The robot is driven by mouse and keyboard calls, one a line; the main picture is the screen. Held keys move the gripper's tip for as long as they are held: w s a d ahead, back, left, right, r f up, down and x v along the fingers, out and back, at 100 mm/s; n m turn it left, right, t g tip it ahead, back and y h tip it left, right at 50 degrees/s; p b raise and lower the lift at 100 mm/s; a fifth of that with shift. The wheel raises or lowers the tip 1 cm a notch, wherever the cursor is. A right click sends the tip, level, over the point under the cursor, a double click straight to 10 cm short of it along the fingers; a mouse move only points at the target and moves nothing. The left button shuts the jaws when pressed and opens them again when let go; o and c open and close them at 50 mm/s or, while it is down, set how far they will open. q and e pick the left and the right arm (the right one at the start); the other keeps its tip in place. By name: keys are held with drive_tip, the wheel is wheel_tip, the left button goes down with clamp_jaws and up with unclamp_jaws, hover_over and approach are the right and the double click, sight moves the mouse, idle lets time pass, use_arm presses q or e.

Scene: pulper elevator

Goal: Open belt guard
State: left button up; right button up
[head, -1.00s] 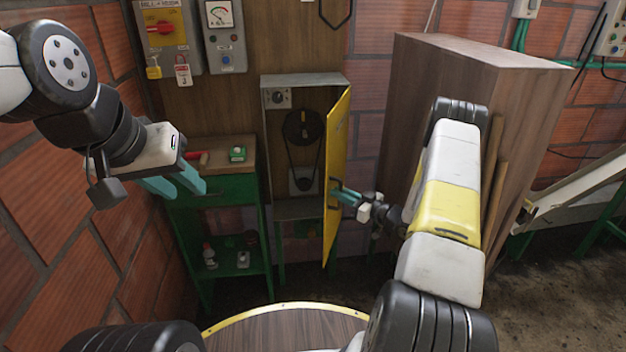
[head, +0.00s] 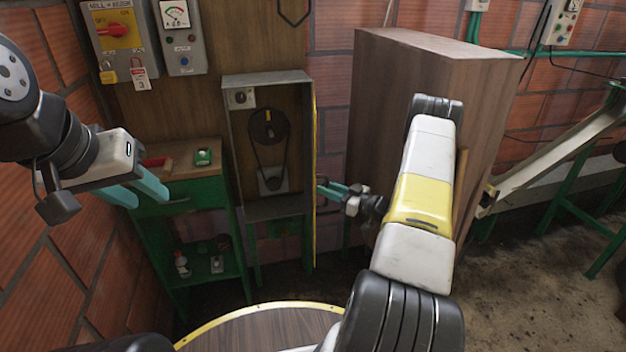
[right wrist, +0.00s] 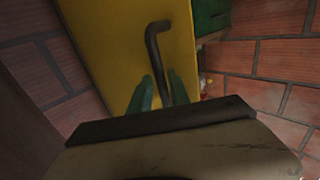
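The belt guard (head: 314,190) is a yellow door hinged at the right side of a grey metal housing (head: 228,150). It stands swung out and shows almost edge-on in the head view. The pulleys and belt (head: 267,150) inside are exposed. In the right wrist view, the guard's yellow face (right wrist: 110,50) carries a black bent bar handle (right wrist: 155,50). My right gripper (head: 321,188) is at the guard's outer face. Its teal fingers (right wrist: 162,90) lie on either side of the handle's bar, closed around it. My left gripper (head: 151,203) is open and empty, left of the housing.
A green bench (head: 185,190) with small items stands left of the housing. A tall wooden cabinet (head: 430,80) stands close to the right, beside my right arm. Control boxes (head: 120,40) hang on the wall. A round yellow-rimmed wooden top (head: 260,330) is in front.

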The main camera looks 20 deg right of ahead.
drive_tip(key=shift+o, duration=0.6)
